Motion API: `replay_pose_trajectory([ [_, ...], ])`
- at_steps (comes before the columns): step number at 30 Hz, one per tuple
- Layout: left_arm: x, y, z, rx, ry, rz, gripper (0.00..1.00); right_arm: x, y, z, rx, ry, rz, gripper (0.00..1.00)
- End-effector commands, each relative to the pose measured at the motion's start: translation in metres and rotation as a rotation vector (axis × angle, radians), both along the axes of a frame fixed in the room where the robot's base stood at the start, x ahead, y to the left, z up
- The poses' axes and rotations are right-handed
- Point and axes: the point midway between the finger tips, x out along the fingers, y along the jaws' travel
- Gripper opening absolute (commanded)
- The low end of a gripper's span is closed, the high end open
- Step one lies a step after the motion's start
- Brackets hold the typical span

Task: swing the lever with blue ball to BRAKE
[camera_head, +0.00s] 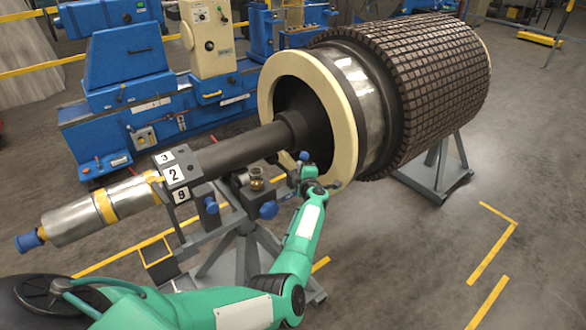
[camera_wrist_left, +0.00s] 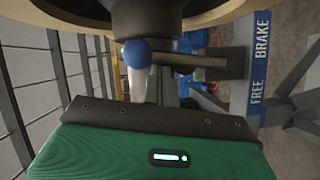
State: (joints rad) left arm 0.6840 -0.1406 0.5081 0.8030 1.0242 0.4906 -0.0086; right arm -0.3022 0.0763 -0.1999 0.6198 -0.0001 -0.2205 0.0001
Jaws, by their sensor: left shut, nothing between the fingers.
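The lever's blue ball (camera_head: 304,155) is just in front of the rotor's cream ring, beside the dark shaft. It also shows close up in the left wrist view (camera_wrist_left: 137,53), with a pale narrow piece below it that runs down to my gripper's edge. My left gripper (camera_head: 312,184) is shut and empty, right by the ball; I cannot tell whether it touches it. A blue plate in the left wrist view has the words BRAKE (camera_wrist_left: 262,37) and FREE (camera_wrist_left: 257,92). The ball is left of this plate there. My right gripper is out of view.
The rotor (camera_head: 420,85) rests on grey stands (camera_head: 437,170). Its shaft carries a block numbered 3, 2 and 9 (camera_head: 174,174). Other blue knobs (camera_head: 268,210) are close to the arm. A blue machine (camera_head: 125,80) stands behind.

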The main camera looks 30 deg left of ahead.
Motion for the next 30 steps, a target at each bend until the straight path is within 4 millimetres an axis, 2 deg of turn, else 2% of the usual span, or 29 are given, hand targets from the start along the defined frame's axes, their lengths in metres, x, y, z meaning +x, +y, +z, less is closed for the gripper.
replay_pose_trajectory([
  [1, 0.007, -0.002, 0.006, 0.013, 0.039, -0.001, 0.00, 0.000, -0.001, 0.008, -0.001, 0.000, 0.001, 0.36],
  [4, 0.014, -0.005, 0.004, 0.045, 0.118, 0.000, 0.00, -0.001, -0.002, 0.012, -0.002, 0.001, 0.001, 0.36],
  [12, 0.029, -0.011, -0.001, 0.119, 0.289, 0.000, 0.00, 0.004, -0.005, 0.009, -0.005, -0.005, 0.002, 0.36],
  [30, 0.038, -0.014, -0.003, 0.122, 0.288, 0.002, 0.00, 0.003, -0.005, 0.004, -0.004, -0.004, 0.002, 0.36],
])
